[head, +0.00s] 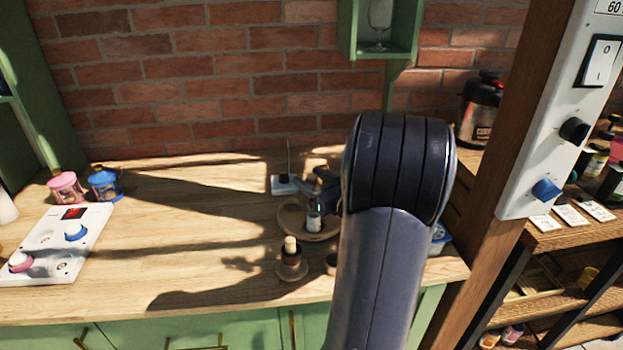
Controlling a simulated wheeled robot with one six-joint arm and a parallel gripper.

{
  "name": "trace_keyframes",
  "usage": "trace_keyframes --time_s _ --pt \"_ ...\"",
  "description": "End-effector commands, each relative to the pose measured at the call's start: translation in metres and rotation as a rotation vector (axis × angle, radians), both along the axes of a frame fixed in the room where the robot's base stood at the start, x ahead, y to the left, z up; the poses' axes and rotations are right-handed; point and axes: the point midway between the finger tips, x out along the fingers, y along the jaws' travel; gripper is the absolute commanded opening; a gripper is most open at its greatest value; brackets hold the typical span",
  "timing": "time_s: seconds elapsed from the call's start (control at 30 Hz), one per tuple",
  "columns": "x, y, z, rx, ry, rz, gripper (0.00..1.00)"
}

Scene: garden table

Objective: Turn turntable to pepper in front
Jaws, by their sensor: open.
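The round wooden turntable (284,217) stands on the wooden counter, right of the middle, partly hidden by my arm. A small dark bottle with a pale label (314,217) stands on it. I cannot tell which item is the pepper. My gripper (322,184) is small and dark in the head view, above the back of the turntable and partly hidden behind my arm. It is open. Whether it touches anything there cannot be seen.
In front of the turntable, a brown cup holding a pale wooden piece (291,246) stands on a round base. A white block with a thin rod (284,185) is behind. A white switch panel (45,248) and pink and blue lanterns (104,182) are left. The counter's middle is clear.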

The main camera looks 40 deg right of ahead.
Motion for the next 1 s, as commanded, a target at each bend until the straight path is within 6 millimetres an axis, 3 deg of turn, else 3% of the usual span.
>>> trace_keyframes --time_s 0.3,0.87,1.0 --pt "0.0021 -0.0001 -0.0004 0.0 0.001 0.0 0.46" --pt "0.0019 0.0 -0.0003 0.0 0.001 0.0 0.0" --pt "0.0019 0.0 -0.0003 0.0 0.001 0.0 0.0"
